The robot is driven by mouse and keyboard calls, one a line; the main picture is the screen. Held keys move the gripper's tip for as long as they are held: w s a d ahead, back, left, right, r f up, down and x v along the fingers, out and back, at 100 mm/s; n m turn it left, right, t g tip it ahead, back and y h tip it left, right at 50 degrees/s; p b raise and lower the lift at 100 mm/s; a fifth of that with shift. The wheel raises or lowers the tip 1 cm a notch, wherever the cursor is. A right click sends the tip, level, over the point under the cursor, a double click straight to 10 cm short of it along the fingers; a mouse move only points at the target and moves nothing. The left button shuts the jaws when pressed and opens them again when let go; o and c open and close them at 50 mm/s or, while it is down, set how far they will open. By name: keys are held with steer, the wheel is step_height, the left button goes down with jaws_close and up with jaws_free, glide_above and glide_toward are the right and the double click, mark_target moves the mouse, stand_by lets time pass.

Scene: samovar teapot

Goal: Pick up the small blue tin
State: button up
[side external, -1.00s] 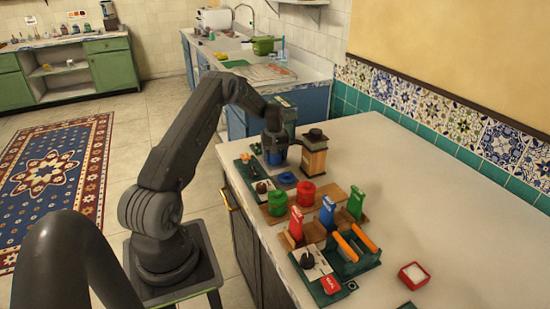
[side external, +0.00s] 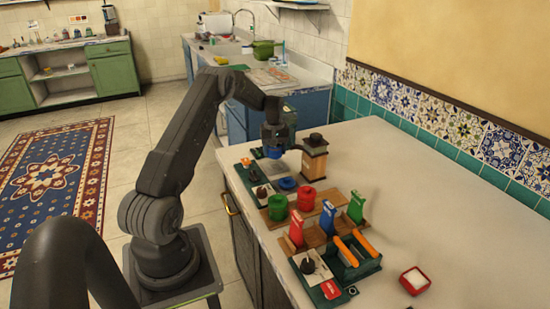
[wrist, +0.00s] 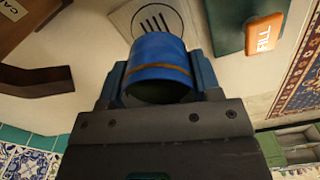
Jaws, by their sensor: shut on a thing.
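The small blue tin (side external: 274,153) is in the jaws of my gripper (side external: 274,139), above the far left part of the white counter. In the wrist view, the blue tin (wrist: 157,55) fills the space between the fingers of my gripper (wrist: 158,82). An orange-brown band runs across it, and its near end looks dark. A pale plate (wrist: 128,18) with a circle and bars shows behind it. The tin looks clear of the surface.
A wooden box with a dark top (side external: 314,155) stands close right of the tin. A blue disc (side external: 287,184), a red tin (side external: 306,198) and a green tin (side external: 277,207) are nearer the camera. The counter's right side is mostly clear.

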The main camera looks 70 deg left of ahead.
steer(key=s+a+r, duration=0.3)
steer(key=s+r, duration=0.3)
steer(key=s, duration=0.4)
step_height(320, 180, up, 12)
glide_above(331, 197)
step_height(331, 197, down, 18)
steer(key=shift+f, duration=2.15)
